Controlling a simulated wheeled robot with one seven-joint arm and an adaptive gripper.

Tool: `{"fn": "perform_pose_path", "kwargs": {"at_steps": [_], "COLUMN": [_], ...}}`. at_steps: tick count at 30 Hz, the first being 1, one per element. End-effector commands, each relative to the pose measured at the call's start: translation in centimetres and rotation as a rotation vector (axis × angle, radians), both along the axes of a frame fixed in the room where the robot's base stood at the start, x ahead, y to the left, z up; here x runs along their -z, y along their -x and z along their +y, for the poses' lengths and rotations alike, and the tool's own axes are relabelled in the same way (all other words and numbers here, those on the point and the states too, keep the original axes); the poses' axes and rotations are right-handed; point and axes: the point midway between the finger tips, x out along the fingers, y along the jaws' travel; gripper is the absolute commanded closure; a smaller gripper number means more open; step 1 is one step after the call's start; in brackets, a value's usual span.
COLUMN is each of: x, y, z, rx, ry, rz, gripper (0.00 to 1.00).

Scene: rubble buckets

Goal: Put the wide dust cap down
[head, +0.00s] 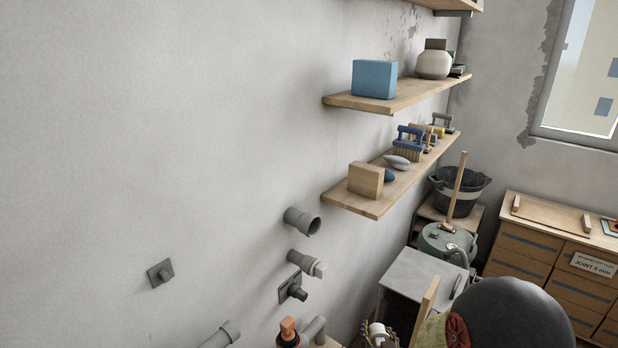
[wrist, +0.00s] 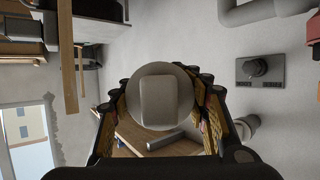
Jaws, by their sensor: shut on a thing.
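The wide dust cap (wrist: 160,97) is a grey round disc with a raised rectangular grip. It sits between the fingers of my gripper (wrist: 162,108) in the wrist view. The fingers are closed on it from left and right, with yellowish pads on their inner faces. The cap faces the wrist camera and hides part of what lies behind it. In the head view I cannot clearly make out the gripper or the cap at the lower edge.
Grey pipe stubs (head: 303,221) and square wall plates (head: 160,274) stick out of the wall. Wooden shelves hold a blue box (head: 374,79) and a wooden block (head: 366,180). A bucket (head: 458,191) and drawer cabinet (head: 550,240) stand right. In the wrist view, a wooden surface (wrist: 125,145) lies beyond the cap.

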Motion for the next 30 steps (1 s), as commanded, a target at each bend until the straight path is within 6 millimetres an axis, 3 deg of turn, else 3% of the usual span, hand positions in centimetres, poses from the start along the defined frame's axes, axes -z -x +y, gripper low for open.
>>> {"fn": "perform_pose_path", "kwargs": {"at_steps": [1,9,14,30], "x": [-0.9,4.6,6.8,7.0], "y": [-0.2,3.7,5.3,5.5], "z": [0.0,0.0,0.0,0.0], "rx": [-0.001,-0.001,-0.001,-0.001], "ry": [0.0,0.0,0.0,0.0], "rz": [-0.007,0.004,-0.001,-0.004], "gripper": [0.93,0.93,0.93,0.93]}}
